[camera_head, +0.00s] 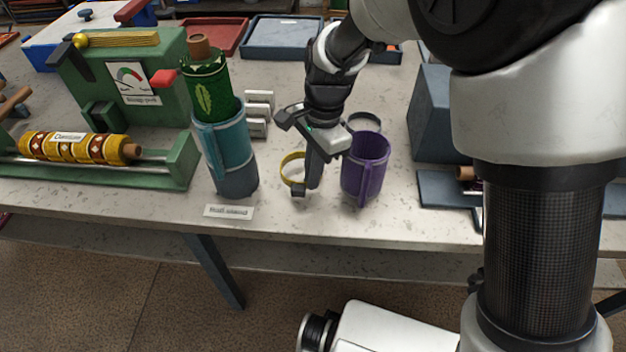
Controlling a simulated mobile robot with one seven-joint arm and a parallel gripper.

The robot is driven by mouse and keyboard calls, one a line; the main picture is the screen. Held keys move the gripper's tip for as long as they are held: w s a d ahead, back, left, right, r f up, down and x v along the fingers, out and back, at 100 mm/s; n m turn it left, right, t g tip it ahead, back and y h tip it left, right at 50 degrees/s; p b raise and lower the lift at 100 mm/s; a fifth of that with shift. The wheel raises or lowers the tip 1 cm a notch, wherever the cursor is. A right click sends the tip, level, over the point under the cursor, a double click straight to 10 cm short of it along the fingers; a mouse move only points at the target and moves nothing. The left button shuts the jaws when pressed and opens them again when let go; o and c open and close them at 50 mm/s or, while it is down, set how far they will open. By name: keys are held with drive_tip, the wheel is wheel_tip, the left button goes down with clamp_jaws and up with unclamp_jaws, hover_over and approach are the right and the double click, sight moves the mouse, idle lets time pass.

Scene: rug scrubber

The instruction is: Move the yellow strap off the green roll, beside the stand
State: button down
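The yellow strap (286,171) is a thin ring off the green roll, over the table between the teal stand (229,150) and the purple cup. The green roll (206,88), with a leaf mark and brown core, stands upright in the teal stand, slightly tilted. My gripper (302,188) points down right of the stand, its dark fingers at the strap's right side and covering part of it. I cannot tell whether the fingers are closed on the strap, or whether the strap touches the table.
A purple cup (365,168) stands close right of my gripper. White label blocks (258,112) are behind the stand, and a small sign (229,211) lies before it. A green machine with a yellow patterned roll (75,148) is at left. A blue-grey block (436,115) is at right.

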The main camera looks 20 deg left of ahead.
drive_tip(key=shift+f, duration=0.9)
drive_tip(key=shift+f, duration=0.2)
drive_tip(key=c, duration=2)
unclamp_jaws()
drive_tip(key=shift+r, duration=0.1)
